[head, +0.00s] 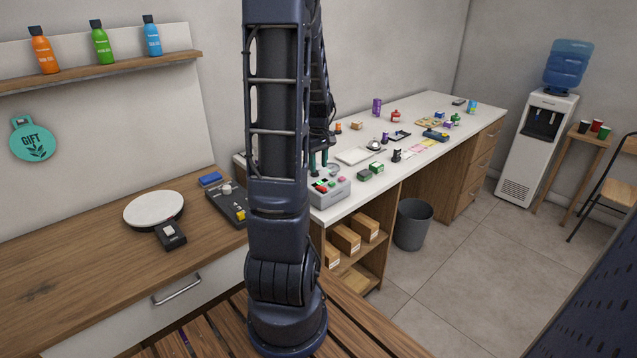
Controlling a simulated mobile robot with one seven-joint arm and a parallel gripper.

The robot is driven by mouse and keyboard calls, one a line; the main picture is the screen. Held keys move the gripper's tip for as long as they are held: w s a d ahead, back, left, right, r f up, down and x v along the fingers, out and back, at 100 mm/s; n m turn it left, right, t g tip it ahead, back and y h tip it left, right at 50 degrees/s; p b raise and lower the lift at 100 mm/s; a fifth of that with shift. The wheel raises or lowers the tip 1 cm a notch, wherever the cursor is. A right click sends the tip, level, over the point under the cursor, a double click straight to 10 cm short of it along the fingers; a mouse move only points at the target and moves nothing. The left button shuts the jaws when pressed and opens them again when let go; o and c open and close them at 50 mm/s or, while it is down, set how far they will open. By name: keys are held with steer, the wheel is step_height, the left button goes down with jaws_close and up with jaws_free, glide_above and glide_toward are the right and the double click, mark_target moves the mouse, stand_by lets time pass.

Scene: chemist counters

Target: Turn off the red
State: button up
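A grey control box (336,196) sits at the near end of the white counter, just right of my arm. Its sloped top carries small red and green controls, among them a red one (320,188); their on or off state is too small to tell. My gripper (318,162) points down above the far left part of the box. Its two dark fingers stand apart with a gap between them, and nothing shows in the gap. I cannot tell whether the fingertips touch the box or the counter behind it. My arm hides the box's left side.
A wooden counter (70,240) with a round white plate (153,208) lies left. A bin (412,224) and a water dispenser (535,148) stand right; the floor between is clear.

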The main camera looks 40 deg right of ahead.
mark_target(319, 186)
step_height(319, 186, down, 8)
stand_by(0.4)
